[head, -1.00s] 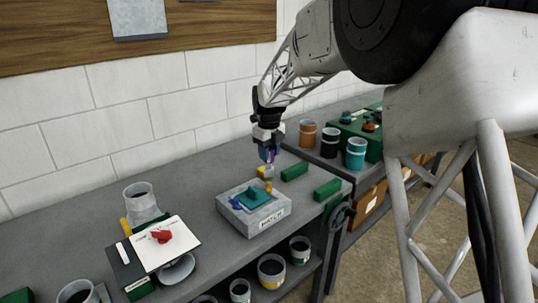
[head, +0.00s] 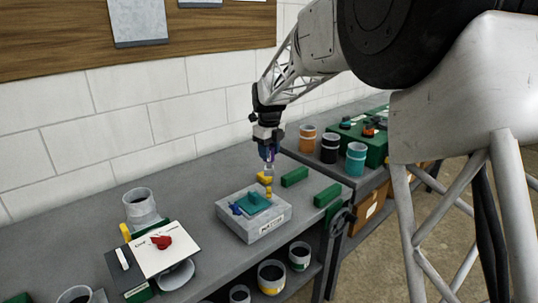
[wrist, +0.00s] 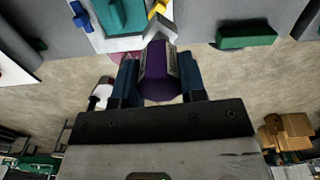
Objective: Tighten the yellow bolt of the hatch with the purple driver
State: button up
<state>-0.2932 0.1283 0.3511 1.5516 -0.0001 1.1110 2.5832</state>
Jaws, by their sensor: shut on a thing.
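My gripper (head: 268,150) is shut on the purple driver (wrist: 157,72), whose handle lies between the blue fingers in the wrist view. In the head view the driver (head: 269,157) points down, above the right side of the hatch box. The grey hatch box (head: 266,226) is on the bench, with a label on its front and a teal part (head: 253,201) on top. The yellow bolt (head: 269,192) stands upright at its right rear, below the driver; they look apart, but the gap is hard to judge. A blue bolt (head: 236,209) sits at the left.
A yellow block (head: 264,177) lies behind the box, and green blocks (head: 294,177) lie to its right. Orange, black and teal cups (head: 356,160) stand on the right bench. A white board with a red item (head: 161,243) is at the left. The bench between is clear.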

aim_at(269, 167)
jog(key=shift+f, duration=0.15)
jog(key=shift+f, duration=2.4)
jog(key=shift+f, duration=1)
dwell(0.7)
dwell(0.3)
jog(key=shift+m, duration=1.8)
jog(key=shift+n, duration=0.3)
jog(key=shift+n, duration=0.6)
jog(key=shift+r, duration=0.3)
